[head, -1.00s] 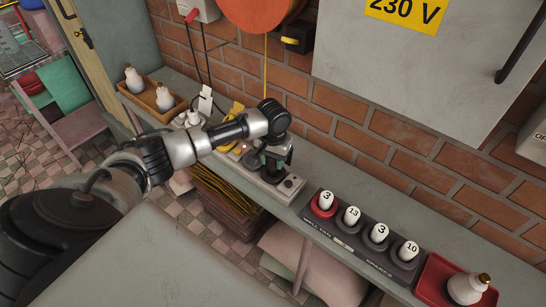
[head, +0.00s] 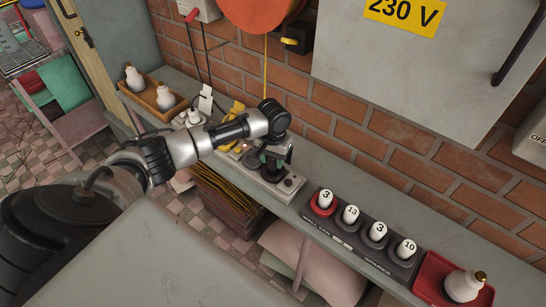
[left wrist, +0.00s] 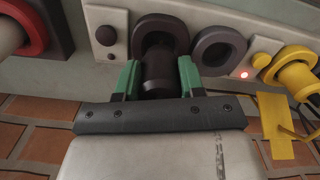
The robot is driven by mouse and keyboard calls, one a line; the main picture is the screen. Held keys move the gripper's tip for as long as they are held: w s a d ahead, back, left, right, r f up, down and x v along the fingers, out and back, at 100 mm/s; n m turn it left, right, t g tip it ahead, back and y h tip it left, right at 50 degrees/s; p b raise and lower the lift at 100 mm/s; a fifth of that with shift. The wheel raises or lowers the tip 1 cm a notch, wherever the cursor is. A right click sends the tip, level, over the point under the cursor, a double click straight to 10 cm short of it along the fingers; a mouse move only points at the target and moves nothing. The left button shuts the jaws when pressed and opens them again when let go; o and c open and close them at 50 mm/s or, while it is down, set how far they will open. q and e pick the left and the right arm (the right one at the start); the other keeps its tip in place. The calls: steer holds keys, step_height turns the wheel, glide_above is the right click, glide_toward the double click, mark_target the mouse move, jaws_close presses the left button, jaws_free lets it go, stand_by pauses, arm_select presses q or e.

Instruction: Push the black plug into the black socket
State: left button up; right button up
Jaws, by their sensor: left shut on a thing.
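The black plug (left wrist: 158,75) is upright between the green fingers of my left gripper (left wrist: 160,68), which is shut on it. The black socket (left wrist: 160,28) is a dark ring on the pale socket strip, directly at the plug's far end. The plug's end overlaps the ring's near edge; how deep it sits I cannot tell. In the head view my left gripper (head: 272,162) is over the socket strip (head: 268,189) on the bench and hides most of the plug and socket. My right gripper is not in view.
An empty dark grey socket (left wrist: 218,50) is beside the black one. A yellow plug (left wrist: 295,75) and a lit red lamp (left wrist: 244,74) are further right. A row of numbered white fuses (head: 376,233) and a red tray (head: 430,283) stand right along the bench. A brick wall is behind.

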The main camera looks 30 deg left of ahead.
mark_target(273, 165)
arm_select(q)
steer(key=shift+f+b, duration=0.3)
steer(key=shift+f, duration=1.2)
